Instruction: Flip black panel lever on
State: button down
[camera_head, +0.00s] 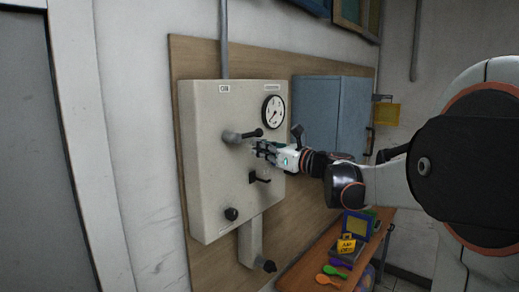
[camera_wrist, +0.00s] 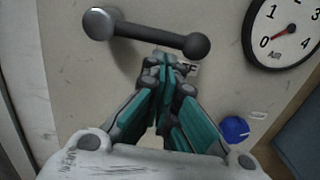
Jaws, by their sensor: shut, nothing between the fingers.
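A light grey panel box (camera_head: 212,180) is fixed on a wooden board. On its front a lever (camera_head: 242,136) with a grey pivot and a black ball knob lies nearly level. A smaller black lever (camera_head: 258,178) sits below it, and a black knob (camera_head: 231,214) lower still. My gripper (camera_head: 257,148) is shut and empty, just below and right of the upper lever's knob. In the wrist view the lever (camera_wrist: 145,33) crosses above my fingertips (camera_wrist: 167,66), its knob to their upper right. A partly hidden label ending in "FF" is behind the fingers. Contact cannot be told.
A round gauge (camera_head: 273,111) sits at the panel's upper right; its dial (camera_wrist: 287,29) also shows in the wrist view. A blue knob (camera_wrist: 235,130) is right of my fingers. A blue cabinet (camera_head: 330,112) stands right of the panel. A wooden table (camera_head: 303,273) with several coloured items is below.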

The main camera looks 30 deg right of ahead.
jog(key=shift+w+d+r+n, duration=0.1)
jog(key=shift+r+n, duration=0.15)
jog(key=shift+n, duration=0.25)
